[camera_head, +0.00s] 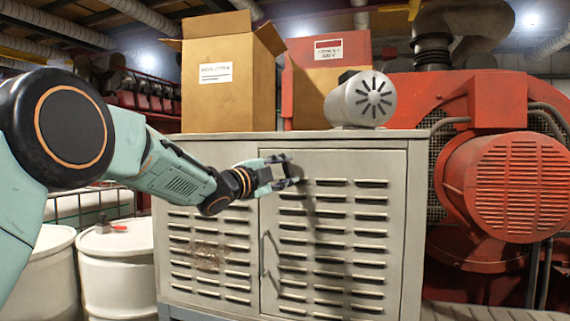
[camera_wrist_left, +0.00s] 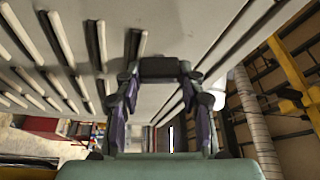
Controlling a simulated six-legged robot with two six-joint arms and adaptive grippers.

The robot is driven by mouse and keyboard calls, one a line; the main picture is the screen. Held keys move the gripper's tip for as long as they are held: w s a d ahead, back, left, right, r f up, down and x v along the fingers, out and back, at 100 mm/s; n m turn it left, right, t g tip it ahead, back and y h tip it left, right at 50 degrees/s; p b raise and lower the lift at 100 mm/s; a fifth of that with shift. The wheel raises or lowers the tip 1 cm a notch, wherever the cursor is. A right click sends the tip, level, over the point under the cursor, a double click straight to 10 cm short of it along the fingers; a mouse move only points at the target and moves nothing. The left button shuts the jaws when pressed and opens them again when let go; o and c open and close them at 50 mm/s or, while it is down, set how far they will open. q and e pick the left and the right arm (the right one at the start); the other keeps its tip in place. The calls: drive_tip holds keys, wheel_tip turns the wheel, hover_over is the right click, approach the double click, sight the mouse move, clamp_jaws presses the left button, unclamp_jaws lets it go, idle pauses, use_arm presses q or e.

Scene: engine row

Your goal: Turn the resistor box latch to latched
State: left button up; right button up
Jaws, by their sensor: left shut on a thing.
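The resistor box is a grey louvred cabinet (camera_head: 416,200) in the middle of the head view, and its right door (camera_head: 340,165) looks closed. My left gripper (camera_head: 288,172) is at the upper left corner of that door, in front of the cabinet face. In the left wrist view my left gripper (camera_wrist_left: 158,75) has its two fingers on either side of a dark latch piece (camera_wrist_left: 158,68) and is shut on it. In the head view the fingers mostly hide the latch, so its exact angle cannot be told. My right gripper is in neither view.
A thin door handle (camera_head: 265,255) is below the gripper. A cardboard box (camera_head: 222,95), a red box (camera_head: 333,50) and a small grey motor (camera_head: 361,100) stand on the cabinet. White drums (camera_head: 118,265) are at left, a red engine (camera_head: 510,190) at right.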

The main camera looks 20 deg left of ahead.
use_arm(q)
drive_tip(key=shift+r+m+g+p, duration=0.1)
drive_tip(key=shift+m+g+p, duration=0.5)
drive_tip(key=shift+m+p, duration=0.7)
drive_tip(key=shift+m, duration=0.5)
drive_tip(key=o, duration=1.2)
drive_tip(key=shift+w+a, duration=0.1)
drive_tip(key=shift+c, duration=0.2)
drive_tip(key=v, duration=1.2)
drive_tip(key=shift+r, duration=0.15)
